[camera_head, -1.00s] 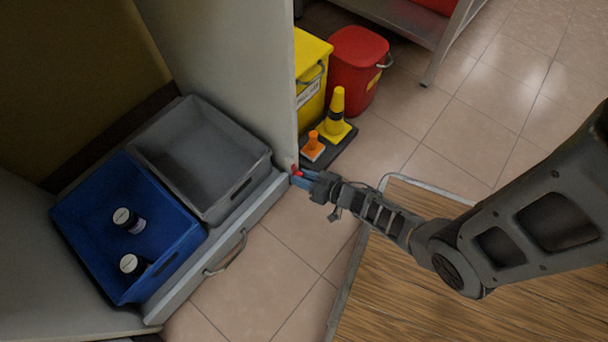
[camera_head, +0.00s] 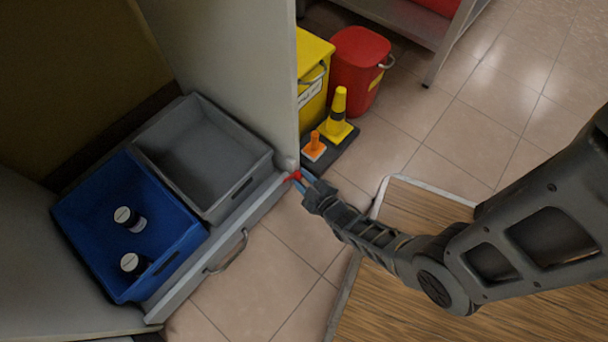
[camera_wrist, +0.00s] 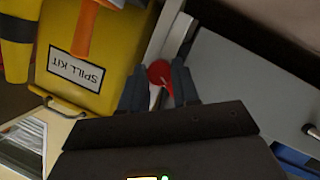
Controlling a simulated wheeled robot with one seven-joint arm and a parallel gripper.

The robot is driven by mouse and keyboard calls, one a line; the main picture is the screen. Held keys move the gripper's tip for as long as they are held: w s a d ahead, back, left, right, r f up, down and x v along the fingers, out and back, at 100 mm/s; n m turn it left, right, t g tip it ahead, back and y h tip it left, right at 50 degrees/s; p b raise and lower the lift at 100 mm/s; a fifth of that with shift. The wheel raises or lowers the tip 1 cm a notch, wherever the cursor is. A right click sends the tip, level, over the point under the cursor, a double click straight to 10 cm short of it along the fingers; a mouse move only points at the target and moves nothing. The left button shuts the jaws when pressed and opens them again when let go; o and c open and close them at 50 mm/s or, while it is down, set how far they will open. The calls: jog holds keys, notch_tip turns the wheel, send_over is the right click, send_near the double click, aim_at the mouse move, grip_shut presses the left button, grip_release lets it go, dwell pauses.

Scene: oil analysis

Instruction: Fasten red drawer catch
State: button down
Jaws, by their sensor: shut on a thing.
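The red drawer catch (camera_head: 293,176) sits at the right end of the drawer front (camera_head: 225,238), by the cabinet's side panel. In the wrist view the red catch (camera_wrist: 160,73) shows as a round red piece with a lever between the fingers. My gripper (camera_head: 302,182) is at the catch, its fingers shut on it; in the wrist view the fingers (camera_wrist: 160,88) stand on either side of it. The drawer holds a grey tray (camera_head: 253,165) and a blue tray (camera_head: 178,258). The lever's exact angle is partly hidden by the fingers.
A yellow spill kit bin (camera_head: 313,85), a red bucket (camera_head: 357,68) and cones (camera_head: 337,125) stand beyond the side panel. A wooden surface (camera_head: 430,300) lies under my arm. Floor in front of the drawer is clear.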

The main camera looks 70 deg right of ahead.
jog(key=n+h, duration=0.1)
jog(key=n, duration=0.1)
jog(key=n+h, duration=0.1)
jog(key=n, duration=0.1)
jog(key=shift+s+a+f+t, duration=0.1)
jog(key=shift+f+t, duration=0.05)
jog(key=shift+t, duration=0.15)
jog(key=shift+n+h, duration=0.4)
dwell(0.4)
jog(key=c, duration=0.8)
grip_release()
jog(key=shift+a, duration=0.1)
